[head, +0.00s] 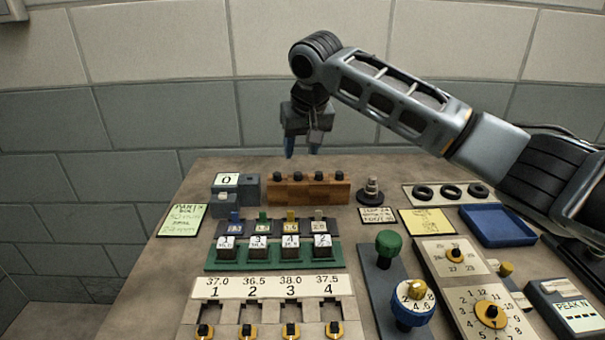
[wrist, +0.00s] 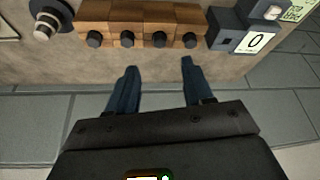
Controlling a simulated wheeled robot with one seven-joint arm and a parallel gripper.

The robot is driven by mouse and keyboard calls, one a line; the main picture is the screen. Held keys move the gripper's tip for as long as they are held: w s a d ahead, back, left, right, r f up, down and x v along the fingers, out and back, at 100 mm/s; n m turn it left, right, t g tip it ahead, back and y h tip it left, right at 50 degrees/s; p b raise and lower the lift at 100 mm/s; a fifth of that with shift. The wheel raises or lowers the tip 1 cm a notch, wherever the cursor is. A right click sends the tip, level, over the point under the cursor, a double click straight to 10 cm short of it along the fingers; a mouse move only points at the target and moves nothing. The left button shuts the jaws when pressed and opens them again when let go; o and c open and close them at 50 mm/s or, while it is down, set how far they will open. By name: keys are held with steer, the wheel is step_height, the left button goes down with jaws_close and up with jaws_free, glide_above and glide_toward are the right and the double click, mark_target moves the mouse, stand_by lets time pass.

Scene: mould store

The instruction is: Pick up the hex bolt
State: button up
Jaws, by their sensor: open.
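No part is plainly readable as the hex bolt. A wooden block (head: 308,195) at the back of the table holds several dark heads (head: 308,176) in a row; their shape is too small to tell. The block also shows in the wrist view (wrist: 142,17), beyond my fingertips. A stepped metal piece (head: 371,188) stands upright on a dark round base right of the block; it shows at upper left in the wrist view (wrist: 45,24). My gripper (head: 301,152) is open and empty, above and behind the block. Its two blue fingers are apart in the wrist view (wrist: 159,66).
A grey box marked 0 (head: 227,180) stands left of the block. In front are a green rack (head: 275,260) of numbered pieces and a panel of knobs (head: 265,287). A blue tray (head: 497,222), black rings (head: 451,191) and dial panels (head: 490,312) are at right.

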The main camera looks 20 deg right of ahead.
mark_target(298, 173)
steer(key=shift+s+p+x, duration=0.1)
steer(key=shift+p+x, duration=0.15)
steer(key=shift+x, duration=1.55)
steer(key=shift+s+p+x, duration=0.15)
steer(key=shift+p+x, duration=0.1)
steer(key=shift+x, duration=1.5)
steer(key=shift+f, duration=0.1)
steer(key=shift+c, duration=0.5)
jaws_close()
